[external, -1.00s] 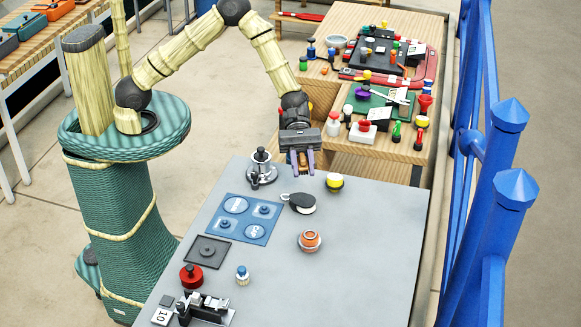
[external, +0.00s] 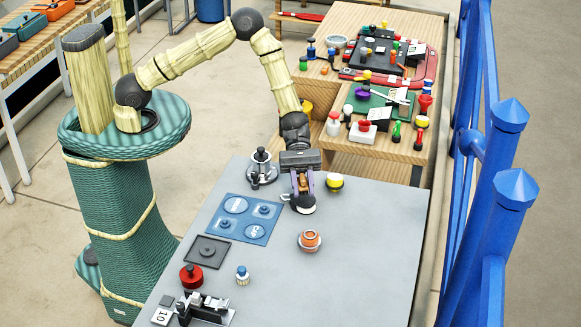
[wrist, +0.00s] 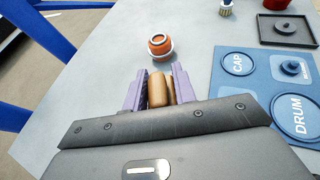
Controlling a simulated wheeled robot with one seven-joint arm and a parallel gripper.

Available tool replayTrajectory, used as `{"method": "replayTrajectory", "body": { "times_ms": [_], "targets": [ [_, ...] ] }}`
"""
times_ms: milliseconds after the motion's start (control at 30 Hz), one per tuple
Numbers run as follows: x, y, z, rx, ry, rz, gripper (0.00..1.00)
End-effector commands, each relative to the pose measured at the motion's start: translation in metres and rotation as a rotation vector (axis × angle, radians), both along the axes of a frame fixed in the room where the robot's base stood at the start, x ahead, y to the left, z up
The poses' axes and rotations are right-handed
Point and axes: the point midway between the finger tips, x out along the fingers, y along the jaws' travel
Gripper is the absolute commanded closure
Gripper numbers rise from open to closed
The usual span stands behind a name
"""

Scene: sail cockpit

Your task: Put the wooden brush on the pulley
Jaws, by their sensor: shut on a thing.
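My gripper (external: 303,190) is shut on the wooden brush (wrist: 160,88), a brown rounded wooden piece between the purple fingers in the wrist view. In the external view the brush is partly covered by the fingers. A black and white rounded piece, which looks like the pulley (external: 304,209), lies on the grey table directly below and against the fingertips in the picture. My gripper hides most of it, and I cannot tell whether the brush touches it. The pulley does not show in the wrist view.
An orange and white round piece (external: 310,240) stands in front, and a yellow-topped piece (external: 334,182) is close on the right. A silver winch (external: 262,169) and a blue labelled mat (external: 244,219) are on the left. The front right of the grey table (external: 365,270) is clear.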

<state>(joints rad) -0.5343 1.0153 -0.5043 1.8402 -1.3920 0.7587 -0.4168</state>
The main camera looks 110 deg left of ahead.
Motion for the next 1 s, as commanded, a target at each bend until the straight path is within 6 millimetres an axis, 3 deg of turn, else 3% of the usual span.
{"method": "replayTrajectory", "body": {
  "times_ms": [233, 633, 667, 767, 1000],
  "targets": [
    [0.000, 0.000, -0.031, -0.001, 0.003, 0.001, 0.95],
    [0.001, -0.001, -0.037, 0.000, 0.000, -0.001, 0.95],
    [0.001, -0.001, -0.037, 0.000, 0.000, -0.001, 0.71],
    [0.000, -0.001, -0.036, 0.001, 0.001, -0.001, 0.52],
    [0.000, 0.000, -0.036, 0.000, 0.001, 0.000, 0.51]
  ]
}}
